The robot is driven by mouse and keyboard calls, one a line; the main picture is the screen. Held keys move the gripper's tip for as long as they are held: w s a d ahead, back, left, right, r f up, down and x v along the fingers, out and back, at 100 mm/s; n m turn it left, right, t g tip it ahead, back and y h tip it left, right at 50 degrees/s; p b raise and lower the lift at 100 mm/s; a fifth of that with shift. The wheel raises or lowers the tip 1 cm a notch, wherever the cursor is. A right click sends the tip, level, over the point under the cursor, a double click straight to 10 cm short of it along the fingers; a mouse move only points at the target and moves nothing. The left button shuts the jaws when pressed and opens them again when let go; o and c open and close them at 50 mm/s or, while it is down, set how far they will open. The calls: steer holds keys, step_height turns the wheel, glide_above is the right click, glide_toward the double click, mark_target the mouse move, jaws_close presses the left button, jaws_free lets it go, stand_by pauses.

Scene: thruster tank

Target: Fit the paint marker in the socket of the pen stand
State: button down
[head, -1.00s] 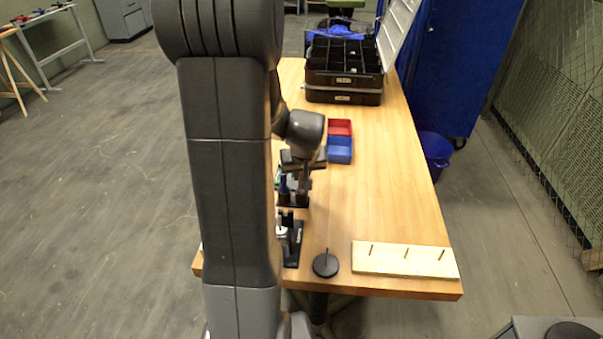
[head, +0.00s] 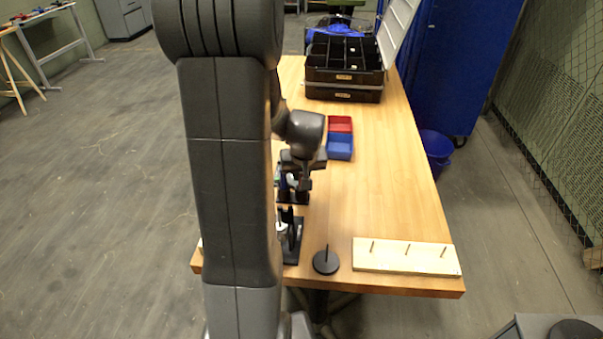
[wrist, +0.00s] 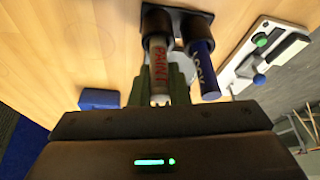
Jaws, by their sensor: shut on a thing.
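The paint marker (wrist: 159,68) is pale with red PAINT lettering. My gripper (wrist: 166,86) is shut on it in the wrist view. The marker's far end meets one dark round socket of the black pen stand (wrist: 178,14) and looks to be inside its mouth; the depth is hidden. A blue marker (wrist: 203,72) stands in the neighbouring socket, close beside it. In the head view my gripper (head: 301,180) is over the pen stand (head: 296,199), and my arm hides most of both.
Another black stand (head: 293,250) and a round black base with a pin (head: 326,263) are nearer the front edge. A pegged wooden board (head: 405,258) lies front right. Red (head: 340,124) and blue (head: 340,147) bins and a black toolbox (head: 344,92) are farther back.

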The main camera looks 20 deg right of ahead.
steer(key=shift+f+b, duration=0.25)
steer(key=shift+b, duration=0.1)
steer(key=c, duration=1.3)
jaws_free()
steer(key=shift+r, duration=0.1)
steer(key=w+p+v, duration=0.1)
steer(key=p+v, duration=0.3)
steer(key=v, duration=1.3)
steer(key=shift+w+r, duration=0.2)
steer(key=shift+r, duration=0.3)
steer(key=shift+d, duration=0.1)
